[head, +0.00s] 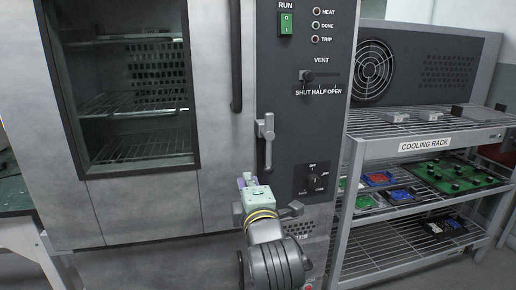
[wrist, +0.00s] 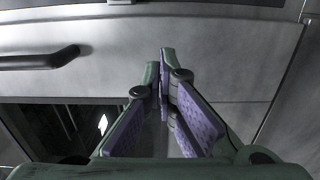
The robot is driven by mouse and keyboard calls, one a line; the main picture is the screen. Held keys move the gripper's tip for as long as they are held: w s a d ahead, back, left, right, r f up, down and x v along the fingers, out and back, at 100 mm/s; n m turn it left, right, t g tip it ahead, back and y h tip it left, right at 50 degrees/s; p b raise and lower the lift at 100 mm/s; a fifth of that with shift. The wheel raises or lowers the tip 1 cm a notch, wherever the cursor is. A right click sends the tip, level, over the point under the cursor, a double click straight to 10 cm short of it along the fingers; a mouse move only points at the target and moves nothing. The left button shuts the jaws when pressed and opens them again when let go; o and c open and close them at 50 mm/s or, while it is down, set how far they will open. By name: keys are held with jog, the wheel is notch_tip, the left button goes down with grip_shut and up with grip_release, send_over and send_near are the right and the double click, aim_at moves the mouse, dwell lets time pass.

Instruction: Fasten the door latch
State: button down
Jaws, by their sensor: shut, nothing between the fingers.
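The door latch (head: 265,140) is a light grey lever on the dark control panel, just right of the door edge. Its arm hangs straight down. The oven door (head: 220,170) is grey with a large window and looks closed or nearly so; I cannot tell if it sits flush. My gripper (head: 243,181) is below and a little left of the latch, apart from it, in front of the door's lower right part. In the wrist view my gripper's purple-padded fingers (wrist: 165,65) come together at the tips, with nothing between them. The latch is not clearly visible there.
A dark door handle (head: 236,60) stands above my gripper. A vent slider (head: 308,76) and a dial (head: 316,180) are on the panel. A cooling rack (head: 370,150) with trays and boards stands at the right. A dark bar (wrist: 40,58) shows in the wrist view.

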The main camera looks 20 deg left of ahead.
aim_at(268, 144)
jog(key=shift+a+r+p, duration=0.15)
jog(key=shift+r+p, duration=0.2)
jog(key=shift+p, duration=0.9)
jog(key=x, duration=0.4)
jog(key=p+x, duration=0.1)
jog(key=x, duration=0.2)
jog(key=shift+w+f, duration=0.1)
jog(key=shift+f, duration=0.2)
jog(key=w+d+p, duration=0.1)
jog(key=w+d, duration=0.1)
jog(key=shift+w, duration=0.3)
jog(key=shift+w+d, duration=0.3)
jog(key=shift+f, duration=0.15)
jog(key=shift+w+d+n+b, duration=0.1)
jog(key=shift+d+n+b, duration=0.1)
jog(key=shift+n+b, duration=0.25)
